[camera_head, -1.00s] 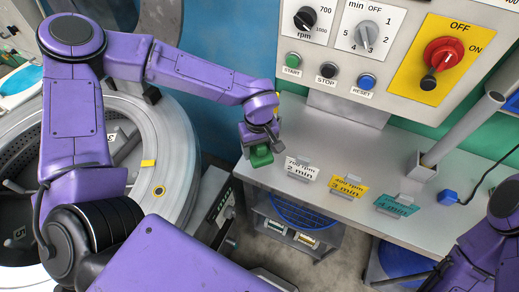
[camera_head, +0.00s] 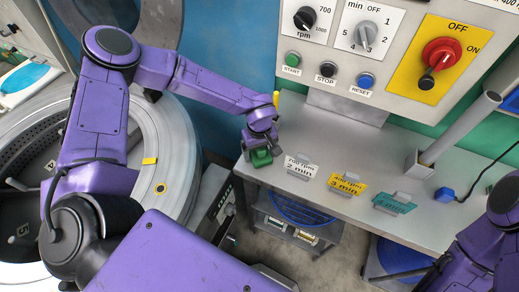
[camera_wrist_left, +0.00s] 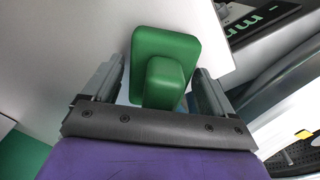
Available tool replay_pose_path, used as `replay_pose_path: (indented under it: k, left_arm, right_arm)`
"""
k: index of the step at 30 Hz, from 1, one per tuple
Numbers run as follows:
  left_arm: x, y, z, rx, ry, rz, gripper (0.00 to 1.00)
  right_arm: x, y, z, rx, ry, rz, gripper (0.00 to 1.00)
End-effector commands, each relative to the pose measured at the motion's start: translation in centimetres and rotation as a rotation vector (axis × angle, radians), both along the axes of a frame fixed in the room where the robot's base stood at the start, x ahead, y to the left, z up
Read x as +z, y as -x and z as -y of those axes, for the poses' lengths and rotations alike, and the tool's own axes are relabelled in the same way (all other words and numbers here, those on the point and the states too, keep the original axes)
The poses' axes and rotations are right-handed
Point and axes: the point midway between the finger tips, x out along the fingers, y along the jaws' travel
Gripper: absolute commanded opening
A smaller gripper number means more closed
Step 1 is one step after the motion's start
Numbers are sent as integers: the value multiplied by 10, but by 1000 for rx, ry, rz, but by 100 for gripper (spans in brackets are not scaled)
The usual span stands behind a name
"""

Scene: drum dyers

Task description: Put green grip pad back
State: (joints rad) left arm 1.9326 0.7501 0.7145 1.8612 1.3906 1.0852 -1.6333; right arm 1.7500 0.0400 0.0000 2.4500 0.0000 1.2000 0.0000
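The green grip pad (camera_head: 261,157), a block with a smaller raised grip, sits at the left end of the grey worktop (camera_head: 330,120). My left gripper (camera_head: 261,146) is right over it, pointing down. In the left wrist view the pad (camera_wrist_left: 165,50) lies between my two fingers (camera_wrist_left: 158,85), its raised grip towards the palm. The fingers stand apart, with a visible gap at the left one, so the gripper looks open around the grip. In the head view the gripper partly covers the pad. My right arm shows at the lower right, but its gripper is out of view.
Small white (camera_head: 300,165), yellow (camera_head: 347,184) and teal (camera_head: 394,203) cards stand along the worktop's front edge, right of the pad. A control panel (camera_head: 400,50) rises behind. A big round drum opening (camera_head: 178,150) is at the left. The worktop's middle is clear.

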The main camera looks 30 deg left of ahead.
Motion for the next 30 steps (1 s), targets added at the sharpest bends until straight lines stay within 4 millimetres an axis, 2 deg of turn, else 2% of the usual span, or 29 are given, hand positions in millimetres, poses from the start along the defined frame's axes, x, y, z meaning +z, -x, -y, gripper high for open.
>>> replay_pose_path:
  k: [8,11,14,21,24,30]
  left_arm:
    - [0,0,0,0,-1,-1,94]
    - [7,0,0,0,1,1,94]
    - [24,-1,0,1,2,5,94]
    - [86,-1,0,2,1,4,94]
    - [106,-1,0,2,1,3,94]
    - [123,0,0,-1,1,-1,94]
  right_arm:
    - [0,0,0,0,0,0,43]
    - [1,0,0,0,0,0,43]
    - [-2,0,0,0,0,0,43]
    - [-9,0,0,0,0,0,43]
    - [-10,0,0,0,0,0,43]
    - [-11,0,0,0,0,0,43]
